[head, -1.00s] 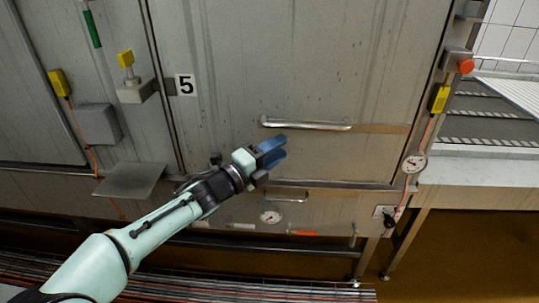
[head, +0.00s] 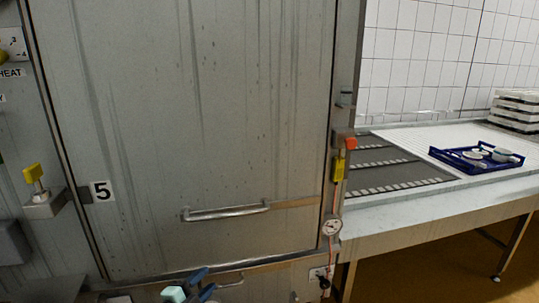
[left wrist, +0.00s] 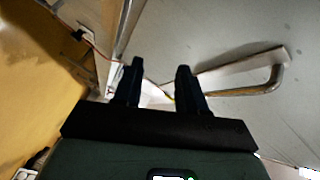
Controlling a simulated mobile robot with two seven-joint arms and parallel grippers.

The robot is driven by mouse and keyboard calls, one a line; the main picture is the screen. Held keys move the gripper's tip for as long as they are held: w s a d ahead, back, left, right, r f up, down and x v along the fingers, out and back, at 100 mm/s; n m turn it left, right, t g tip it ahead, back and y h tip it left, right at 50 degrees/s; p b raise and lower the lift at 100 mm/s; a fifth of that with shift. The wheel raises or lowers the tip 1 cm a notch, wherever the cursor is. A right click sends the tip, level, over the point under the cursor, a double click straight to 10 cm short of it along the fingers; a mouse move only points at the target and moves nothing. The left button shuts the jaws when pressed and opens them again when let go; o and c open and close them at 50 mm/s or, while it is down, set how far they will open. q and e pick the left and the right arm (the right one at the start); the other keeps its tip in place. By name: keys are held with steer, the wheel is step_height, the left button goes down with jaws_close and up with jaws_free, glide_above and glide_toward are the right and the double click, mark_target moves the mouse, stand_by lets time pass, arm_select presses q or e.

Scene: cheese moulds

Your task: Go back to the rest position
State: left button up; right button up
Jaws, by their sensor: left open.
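My left gripper (head: 197,283) shows at the bottom edge of the head view, in front of the lower part of a grey metal door (head: 200,120). Its blue fingers are apart and empty. In the left wrist view the two dark fingers (left wrist: 160,80) stand parallel with a gap between them and nothing held. The door's horizontal handle (head: 225,212) is above the gripper in the head view; a handle (left wrist: 245,88) also shows right of the fingers in the left wrist view. Most of my left arm is out of the head view. My right gripper is not in view.
A steel table (head: 430,222) stands right of the door. A blue crate (head: 470,168) with several pale items lies on it, and stacked white moulds (head: 515,110) stand farther back. A gauge (head: 331,227) and a red knob (head: 350,143) sit at the door's right edge.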

arm_select(q)
steer(key=s+d+f+n+g+y+p, duration=0.1)
steer(key=s+f+n+g+p, duration=0.3)
steer(key=s+f+n, duration=0.45)
steer(key=s+d+f+n+g+y+p, duration=0.15)
steer(key=s+f+n+g+p, duration=0.3)
steer(key=f, duration=0.75)
steer(key=s+d+f+n+g+p, duration=0.2)
steer(key=s+n+g+p, duration=0.2)
steer(key=s, duration=1)
steer(key=s+d+f+n+g+p, duration=0.2)
steer(key=s+n+g+p, duration=0.1)
steer(key=s, duration=1.2)
steer(key=shift+d+f+n+g+p, duration=0.2)
steer(key=shift+f+n+g+p, duration=0.15)
steer(key=shift+n+p, duration=0.25)
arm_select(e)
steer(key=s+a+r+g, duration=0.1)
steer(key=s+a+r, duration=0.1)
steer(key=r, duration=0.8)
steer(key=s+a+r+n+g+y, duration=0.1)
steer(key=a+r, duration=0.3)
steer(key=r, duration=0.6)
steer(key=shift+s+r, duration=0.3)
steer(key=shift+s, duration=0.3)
arm_select(q)
steer(key=shift+r, duration=0.1)
